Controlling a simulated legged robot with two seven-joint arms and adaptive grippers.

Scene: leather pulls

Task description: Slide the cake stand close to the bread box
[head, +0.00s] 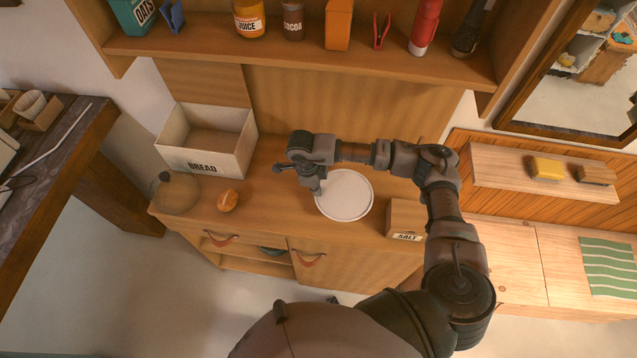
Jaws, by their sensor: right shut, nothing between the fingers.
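The cake stand (345,197) is a white round plate on the wooden counter, right of its middle. The bread box (232,161) is a white open box labelled BREAD at the back left of the counter. A clear gap of bare counter lies between them. My right gripper (315,187) is shut and empty, pointing down at the left edge of the cake stand. I cannot tell whether it touches the rim. The stand's foot is hidden under the plate. My left gripper is not in view.
A clear dome with a dark knob (177,193) and an orange-brown roll (228,200) sit in front of the bread box. A wooden salt box (405,217) stands right of the stand. A shelf (300,57) with several goods hangs above.

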